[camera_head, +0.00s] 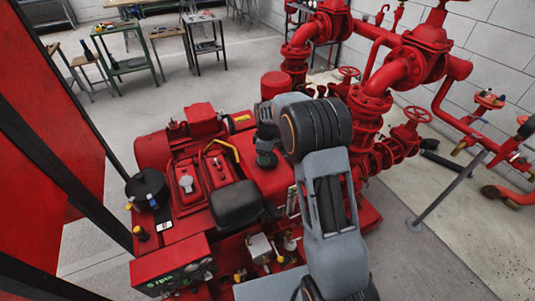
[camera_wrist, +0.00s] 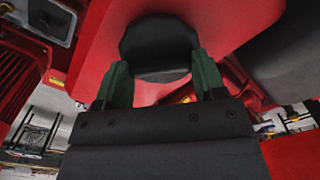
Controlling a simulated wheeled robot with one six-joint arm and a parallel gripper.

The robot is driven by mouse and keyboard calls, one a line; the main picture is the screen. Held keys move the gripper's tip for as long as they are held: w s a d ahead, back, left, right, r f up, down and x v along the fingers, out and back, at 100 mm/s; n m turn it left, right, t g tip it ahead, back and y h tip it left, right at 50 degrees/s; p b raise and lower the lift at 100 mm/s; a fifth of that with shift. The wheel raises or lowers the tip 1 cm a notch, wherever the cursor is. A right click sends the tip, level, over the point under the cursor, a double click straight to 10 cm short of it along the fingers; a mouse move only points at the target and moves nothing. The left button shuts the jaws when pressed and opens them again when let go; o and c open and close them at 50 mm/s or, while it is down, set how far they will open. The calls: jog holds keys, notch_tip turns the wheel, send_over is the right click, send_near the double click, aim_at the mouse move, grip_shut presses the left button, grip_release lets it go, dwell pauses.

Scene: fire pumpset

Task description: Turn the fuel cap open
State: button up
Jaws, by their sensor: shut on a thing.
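The fuel cap (camera_wrist: 158,40) is a round black cap on a red surface, at the top middle of the wrist view. My gripper (camera_wrist: 157,68) reaches it from below in that view, with one green finger on each side of the cap's near part. The fingers are closed on the cap. In the head view, my gripper (camera_head: 266,152) points down over the red pump engine (camera_head: 270,178), and the cap cannot be made out there. How far the cap has turned cannot be told.
A black rounded cover (camera_head: 236,205) lies left of my arm on the engine. Red pipes and valves (camera_head: 375,100) stand close on the right. A control panel (camera_head: 175,268) is at the front left. Work tables (camera_head: 125,60) stand far back on open floor.

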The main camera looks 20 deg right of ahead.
jog(key=n, duration=0.4)
jog(key=shift+r+n, duration=0.1)
jog(key=shift+n, duration=2)
jog(key=o, duration=0.9)
notch_tip(320, 180, up, 14)
jog(key=shift+f, duration=0.15)
